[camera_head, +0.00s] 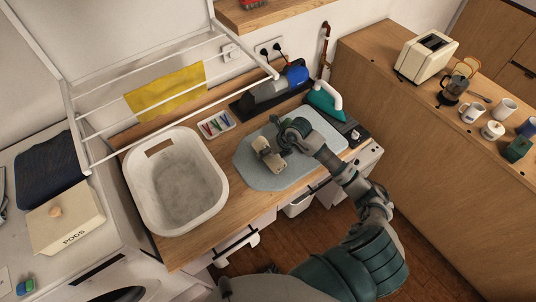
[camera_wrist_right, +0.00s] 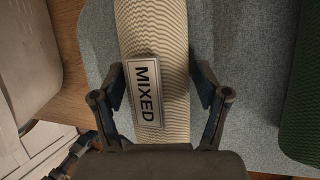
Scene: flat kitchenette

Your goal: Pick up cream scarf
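The cream scarf (camera_wrist_right: 155,30) is a ribbed cream roll, and a label reading MIXED lies over it in the right wrist view. In the head view the cream scarf (camera_head: 266,153) lies on the grey-blue mat (camera_head: 262,179) on the wooden counter. My right gripper (camera_wrist_right: 161,80) is over the roll, with one finger on each side of it. The fingers are apart, and a narrow gap shows at the right finger. In the head view my right gripper (camera_head: 283,143) hides part of the mat. My left gripper is out of view.
A dark green ribbed thing (camera_wrist_right: 305,90) lies right of the roll. A white basin (camera_head: 222,185) stands left of the mat. A teal iron (camera_head: 322,102) and a tray of coloured pegs (camera_head: 216,124) are behind. A white drying rack (camera_head: 84,150) overhangs the counter.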

